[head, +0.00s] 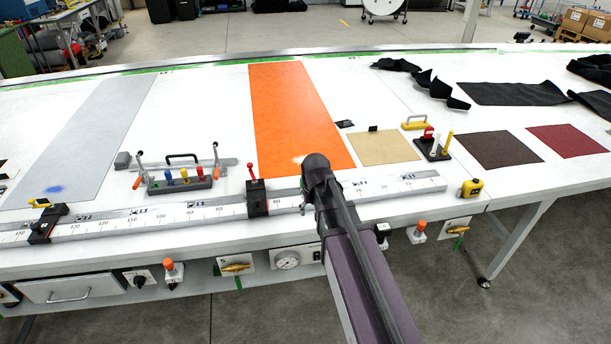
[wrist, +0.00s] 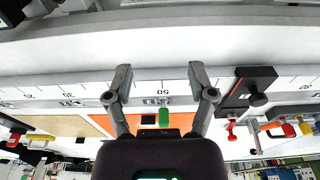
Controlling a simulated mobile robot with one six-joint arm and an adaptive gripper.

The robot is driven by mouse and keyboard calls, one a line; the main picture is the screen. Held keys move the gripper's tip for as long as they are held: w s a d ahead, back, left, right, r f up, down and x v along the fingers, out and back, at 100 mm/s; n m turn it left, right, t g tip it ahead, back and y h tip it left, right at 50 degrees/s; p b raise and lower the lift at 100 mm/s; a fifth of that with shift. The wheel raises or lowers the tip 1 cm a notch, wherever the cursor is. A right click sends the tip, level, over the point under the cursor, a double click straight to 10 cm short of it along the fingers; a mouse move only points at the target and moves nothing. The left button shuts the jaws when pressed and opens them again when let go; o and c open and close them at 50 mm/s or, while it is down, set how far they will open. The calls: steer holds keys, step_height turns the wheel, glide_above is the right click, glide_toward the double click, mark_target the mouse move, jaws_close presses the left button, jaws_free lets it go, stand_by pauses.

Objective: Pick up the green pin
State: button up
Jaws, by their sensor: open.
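The green pin (wrist: 163,117) shows in the wrist view as a small green piece near the middle, just past the scale bar (wrist: 85,87). It appears between the two fingers of my gripper (wrist: 157,74), which are spread wide with nothing between their tips. I cannot tell the exact height between gripper and pin. In the head view my arm reaches in from the lower right, and its dark end covers the spot at the scale bar (head: 215,211). The pin is hidden there behind my arm.
A black clamp with a red knob (head: 256,199) stands on the scale bar left of my arm. An orange sheet (head: 290,110) lies behind. A yellow tape measure (head: 471,188) is at right.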

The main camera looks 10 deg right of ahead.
steer(key=w+r+t+p, duration=0.1)
steer(key=w+r+p, duration=0.6)
steer(key=w, duration=0.6)
step_height(320, 180, up, 2)
steer(key=shift+w+d+r+t, duration=0.1)
steer(key=shift+w+d+t, duration=0.05)
steer(key=shift+w+t, duration=0.25)
steer(key=shift+s, duration=0.1)
steer(key=b+x, duration=0.7)
steer(key=x, duration=0.1)
steer(key=shift+b, duration=0.4)
steer(key=shift+f+b, duration=0.3)
steer(key=shift+f, duration=0.1)
steer(key=shift+w+b+x, duration=0.1)
steer(key=shift+b+x, duration=1.15)
steer(key=shift+x, duration=0.05)
steer(key=shift+w+b+x, duration=0.15)
steer(key=shift+b+x, duration=1.05)
steer(key=shift+x, duration=0.1)
steer(key=shift+r, duration=0.1)
jaws_close()
